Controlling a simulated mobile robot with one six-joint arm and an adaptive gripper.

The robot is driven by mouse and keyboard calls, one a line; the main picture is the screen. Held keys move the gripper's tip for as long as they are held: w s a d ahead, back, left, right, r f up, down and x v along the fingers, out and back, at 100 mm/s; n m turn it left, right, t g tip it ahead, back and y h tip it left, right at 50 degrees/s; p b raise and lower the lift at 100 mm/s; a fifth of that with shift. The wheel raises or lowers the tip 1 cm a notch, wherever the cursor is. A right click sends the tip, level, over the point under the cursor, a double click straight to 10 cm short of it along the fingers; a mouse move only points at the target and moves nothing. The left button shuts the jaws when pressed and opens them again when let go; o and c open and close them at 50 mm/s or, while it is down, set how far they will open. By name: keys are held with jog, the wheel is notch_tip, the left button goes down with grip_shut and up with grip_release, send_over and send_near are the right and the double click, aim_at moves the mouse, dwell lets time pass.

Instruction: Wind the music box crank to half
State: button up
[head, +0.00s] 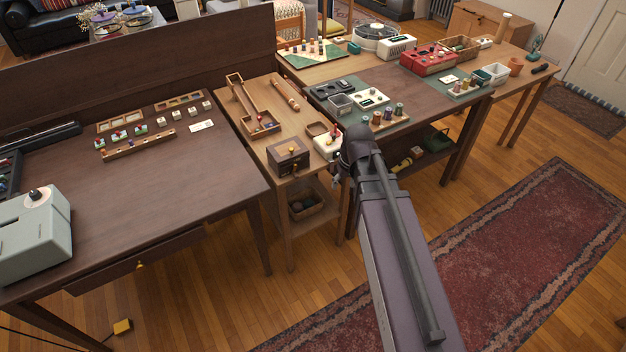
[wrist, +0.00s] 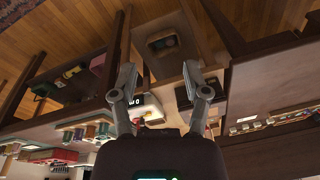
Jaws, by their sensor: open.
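A small dark brown wooden box (head: 288,158) with a brass knob-like part on it stands near the front edge of the light wood table; it looks like the music box. Its crank cannot be made out clearly. In the wrist view, a dark box (wrist: 183,97) beside the right finger appears to be the same one, partly hidden by that finger. My gripper (wrist: 160,76) is open and empty, its fingers spread wide in front of the table edge. In the head view my arm hides most of the gripper, which is to the right of the box and apart from it.
A white device (head: 326,146) stands right of the box, close to my arm. A wooden tray (head: 262,129) lies behind the box. A basket (head: 305,204) sits on the lower shelf. A dark table (head: 190,180) is at left. The floor near the rug (head: 520,235) is clear.

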aim_at(297, 175)
jog(key=w+a+n+t+y+b, duration=0.1)
jog(key=w+a+n+y, duration=0.1)
jog(key=w+a, duration=0.7)
jog(key=w+n, duration=0.1)
jog(key=w, duration=0.3)
jog(key=shift+a+f+t+b, duration=0.25)
jog(key=shift+f+t+b, duration=0.1)
jog(key=shift+t, duration=0.05)
jog(key=shift+w+f, duration=0.1)
jog(key=shift+f, duration=0.1)
jog(key=b+x, duration=1.2)
jog(key=x, duration=0.1)
jog(key=shift+w+a+f+b, duration=0.15)
jog(key=shift+a+b, duration=0.05)
jog(key=shift+b, duration=0.1)
grip_shut()
